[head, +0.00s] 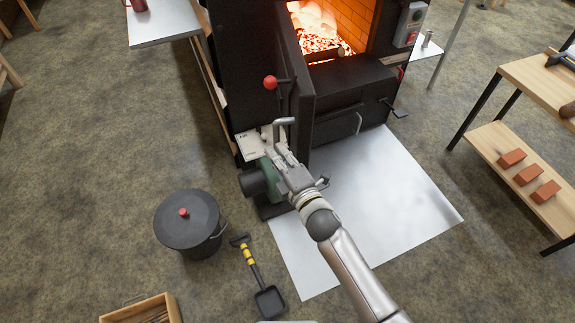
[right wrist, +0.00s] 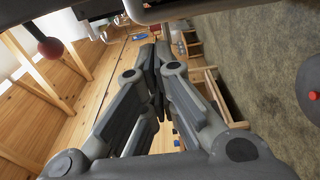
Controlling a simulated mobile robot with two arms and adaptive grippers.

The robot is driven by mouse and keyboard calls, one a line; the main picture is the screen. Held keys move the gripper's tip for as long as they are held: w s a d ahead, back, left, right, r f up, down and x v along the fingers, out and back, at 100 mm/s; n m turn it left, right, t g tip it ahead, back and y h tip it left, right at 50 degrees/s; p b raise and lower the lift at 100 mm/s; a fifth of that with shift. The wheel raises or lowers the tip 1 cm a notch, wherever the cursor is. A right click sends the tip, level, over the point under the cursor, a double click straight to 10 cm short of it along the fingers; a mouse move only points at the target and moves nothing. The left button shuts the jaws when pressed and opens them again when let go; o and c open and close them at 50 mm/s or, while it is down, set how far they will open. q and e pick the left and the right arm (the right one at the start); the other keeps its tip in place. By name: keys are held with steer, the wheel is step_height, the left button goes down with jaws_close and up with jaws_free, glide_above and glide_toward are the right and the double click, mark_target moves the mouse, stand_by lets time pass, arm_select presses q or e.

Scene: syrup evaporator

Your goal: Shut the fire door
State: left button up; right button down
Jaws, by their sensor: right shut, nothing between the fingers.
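The black fire door (head: 299,85) stands open at the left side of the firebox (head: 327,35), where glowing coals and flames show. It is seen nearly edge-on. A red ball knob (head: 270,82) sticks out on a dark rod at the door's left; a red ball (right wrist: 50,47) also shows at the upper left of the right wrist view. My right gripper (head: 276,146) is shut and empty, below the knob and close to the door's lower part. Its closed fingers (right wrist: 155,68) fill the middle of the right wrist view. I cannot tell whether it touches the door. My left gripper is not in view.
A green and black blower-like machine (head: 262,180) sits beneath my right gripper. A lidded black bin (head: 187,220) and a shovel (head: 255,275) are on the floor at left. A metal floor sheet (head: 385,200) is clear in front. A bench (head: 530,180) holds bricks at right.

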steer(key=w+d, duration=0.1)
steer(key=w+d+p, duration=0.1)
steer(key=d, duration=0.1)
steer(key=shift+w, duration=0.1)
steer(key=shift+d, duration=0.15)
stand_by(0.4)
